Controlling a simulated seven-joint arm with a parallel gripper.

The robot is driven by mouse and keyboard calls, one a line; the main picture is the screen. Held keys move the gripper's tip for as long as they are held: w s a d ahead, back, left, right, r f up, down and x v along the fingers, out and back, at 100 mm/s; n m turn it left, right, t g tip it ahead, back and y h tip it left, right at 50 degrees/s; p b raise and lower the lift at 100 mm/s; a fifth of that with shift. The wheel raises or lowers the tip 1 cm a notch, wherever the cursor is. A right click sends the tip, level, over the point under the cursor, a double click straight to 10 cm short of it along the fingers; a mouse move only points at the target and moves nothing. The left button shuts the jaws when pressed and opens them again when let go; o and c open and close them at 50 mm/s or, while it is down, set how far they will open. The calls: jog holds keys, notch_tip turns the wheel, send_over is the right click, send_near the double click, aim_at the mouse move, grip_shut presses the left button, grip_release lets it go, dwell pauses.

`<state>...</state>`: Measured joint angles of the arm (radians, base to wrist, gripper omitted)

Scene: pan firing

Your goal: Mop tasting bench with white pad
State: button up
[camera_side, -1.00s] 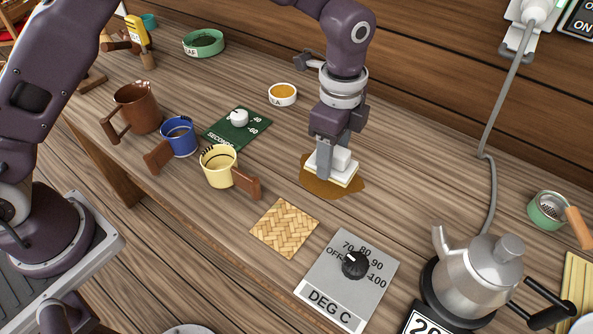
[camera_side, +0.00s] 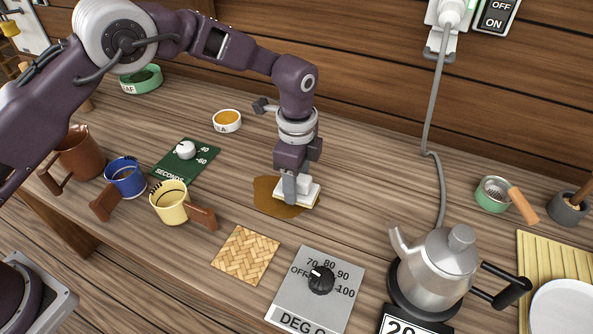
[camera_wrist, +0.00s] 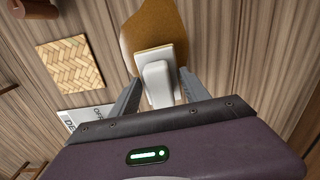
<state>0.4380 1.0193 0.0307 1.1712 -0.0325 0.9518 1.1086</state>
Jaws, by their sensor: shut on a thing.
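The white pad (camera_side: 309,193) has a raised white grip block and a pale underside. My gripper (camera_side: 296,188) is shut on that block and holds the pad flat on or just above the bench. A brown spill (camera_side: 268,196) lies on the wooden tasting bench (camera_side: 350,215), showing mostly to the left of the pad, which covers its right part. In the wrist view the pad (camera_wrist: 150,58) sits between my two fingers (camera_wrist: 158,88), with the brown spill (camera_wrist: 150,22) reaching out beyond it. Whether the pad's underside touches the bench is hard to tell.
A woven mat (camera_side: 246,255) and a DEG C dial panel (camera_side: 316,290) lie in front. A kettle (camera_side: 438,270) stands at right. Yellow (camera_side: 170,203) and blue (camera_side: 125,178) cups, a green dial board (camera_side: 186,160) and a small amber dish (camera_side: 227,121) are at left.

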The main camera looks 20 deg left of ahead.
aim_at(268, 190)
jog(key=shift+f, duration=0.85)
jog(key=shift+a+f, duration=0.55)
jog(key=shift+f, duration=0.05)
jog(key=shift+c, duration=0.6)
jog(key=shift+a, duration=3.05)
jog(key=shift+d, duration=3.7)
jog(key=shift+a+r, duration=0.1)
jog(key=shift+r, duration=4.05)
jog(key=shift+s, duration=0.1)
